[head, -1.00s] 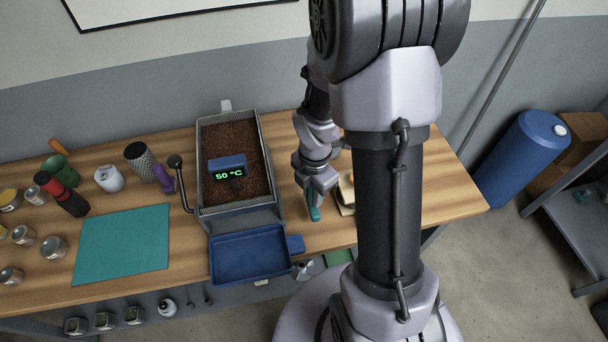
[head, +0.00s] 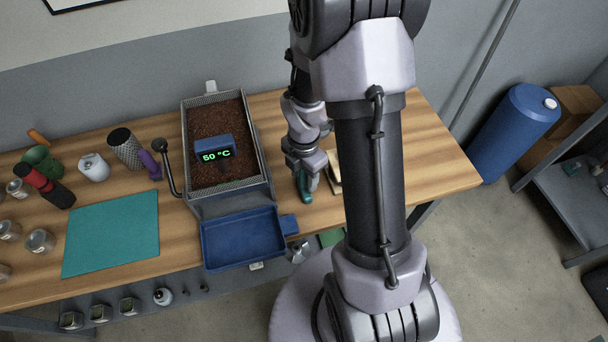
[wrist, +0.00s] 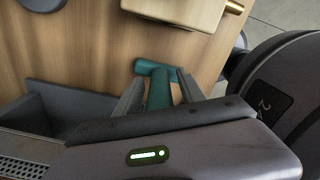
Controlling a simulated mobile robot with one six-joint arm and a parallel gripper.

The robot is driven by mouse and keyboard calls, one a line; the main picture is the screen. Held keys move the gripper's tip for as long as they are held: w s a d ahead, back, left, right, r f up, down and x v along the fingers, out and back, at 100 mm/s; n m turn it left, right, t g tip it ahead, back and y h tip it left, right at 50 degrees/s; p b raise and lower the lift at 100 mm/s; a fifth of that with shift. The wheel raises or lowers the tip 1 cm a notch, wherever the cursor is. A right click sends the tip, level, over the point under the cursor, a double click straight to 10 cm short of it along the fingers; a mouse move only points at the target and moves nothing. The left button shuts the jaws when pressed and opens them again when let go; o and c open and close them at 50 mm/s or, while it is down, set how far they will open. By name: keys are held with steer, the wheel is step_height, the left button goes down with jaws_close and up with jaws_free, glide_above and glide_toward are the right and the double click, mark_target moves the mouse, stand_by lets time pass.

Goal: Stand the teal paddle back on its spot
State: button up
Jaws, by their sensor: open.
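The teal paddle (wrist: 160,90) shows in the wrist view between the fingers of my gripper (wrist: 160,78). It has a crossbar at its far end and a handle running back toward my palm. The fingers are spread on either side of it; I cannot tell whether either one touches it. In the head view the paddle (head: 304,188) is a small teal shape just below my gripper (head: 303,172), right of the roaster, over the wooden table. Its lower part and its spot cannot be made out.
The roaster (head: 187,150) with its blue tray (head: 243,238) stands just left of my gripper. A teal mat (head: 110,235) and several jars are farther left. Table at right is clear.

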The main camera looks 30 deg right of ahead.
step_height(320, 180, up, 12)
steer(key=p, duration=0.5)
steer(key=s+a+r+m+t, duration=0.2)
steer(key=a+r+m, duration=0.3)
steer(key=m, duration=0.3)
steer(key=s+a+r+m+t+y, duration=0.1)
steer(key=s+a+r+m, duration=0.3)
steer(key=r+m, duration=0.4)
steer(key=s+a+r+m+t+y, duration=0.1)
steer(key=s+a+r+m+t, duration=0.1)
steer(key=s+a+r+m, duration=0.3)
step_height(320, 180, up, 2)
steer(key=m, duration=0.3)
steer(key=shift+s+a+r+m+t, duration=0.15)
steer(key=shift+a+m+t, duration=0.15)
steer(key=shift+t, duration=0.1)
